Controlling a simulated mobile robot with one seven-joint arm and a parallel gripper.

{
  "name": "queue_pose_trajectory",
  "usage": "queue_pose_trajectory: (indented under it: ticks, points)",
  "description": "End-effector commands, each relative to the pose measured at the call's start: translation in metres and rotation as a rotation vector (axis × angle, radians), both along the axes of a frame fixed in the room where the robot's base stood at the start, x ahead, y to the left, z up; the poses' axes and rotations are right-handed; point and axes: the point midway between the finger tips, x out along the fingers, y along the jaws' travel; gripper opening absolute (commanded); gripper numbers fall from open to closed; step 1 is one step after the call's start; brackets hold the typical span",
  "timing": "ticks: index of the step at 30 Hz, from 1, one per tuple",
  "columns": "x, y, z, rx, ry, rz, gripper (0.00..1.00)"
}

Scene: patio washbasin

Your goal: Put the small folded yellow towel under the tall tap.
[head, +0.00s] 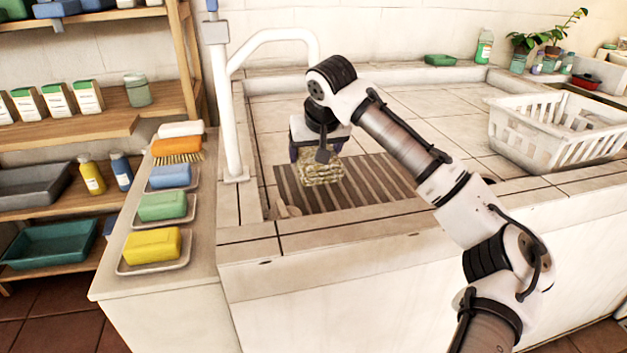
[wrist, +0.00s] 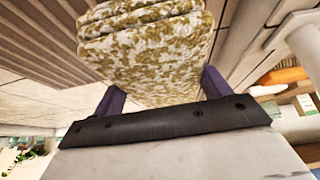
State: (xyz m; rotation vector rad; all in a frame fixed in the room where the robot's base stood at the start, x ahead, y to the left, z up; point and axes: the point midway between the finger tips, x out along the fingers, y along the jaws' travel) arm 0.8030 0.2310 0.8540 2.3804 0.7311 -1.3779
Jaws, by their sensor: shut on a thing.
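The small folded towel (head: 322,172), patterned in olive-yellow and white, is between the fingers of my gripper (head: 320,158). The wrist view shows the folded towel (wrist: 155,50) close up, with a purple finger on each side of it; my gripper (wrist: 160,95) is shut on it. The towel is over the brown striped slats (head: 375,180) in the basin; I cannot tell whether it touches them. The tall tap (head: 228,110) is a white pipe at the basin's left edge, left of my gripper. Its spout curves right, with its end close to my arm.
A ledge at the left holds a yellow block (head: 152,245), a green one (head: 162,206), a blue one (head: 170,176) and a brush (head: 178,150). A white basket (head: 555,135) stands at the right. The tiled basin floor (head: 430,110) behind the slats is clear.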

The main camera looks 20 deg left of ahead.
Motion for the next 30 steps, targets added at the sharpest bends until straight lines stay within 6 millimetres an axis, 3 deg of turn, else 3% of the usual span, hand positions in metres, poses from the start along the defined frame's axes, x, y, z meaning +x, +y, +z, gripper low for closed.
queue_pose_trajectory:
  ticks: [3, 8, 15, 26, 27, 30]
  points:
    - [0.000, 0.000, -0.020, -0.001, 0.000, 0.000, 0.42]
    - [0.000, 0.000, -0.031, 0.001, -0.001, -0.001, 0.42]
    - [0.000, 0.000, -0.062, 0.001, 0.000, -0.002, 0.42]
    - [0.000, 0.000, -0.067, 0.002, 0.000, 0.000, 0.42]
    - [0.000, 0.000, -0.067, 0.001, -0.001, -0.001, 0.78]
    - [0.000, 0.000, -0.067, 0.001, -0.001, -0.001, 0.91]
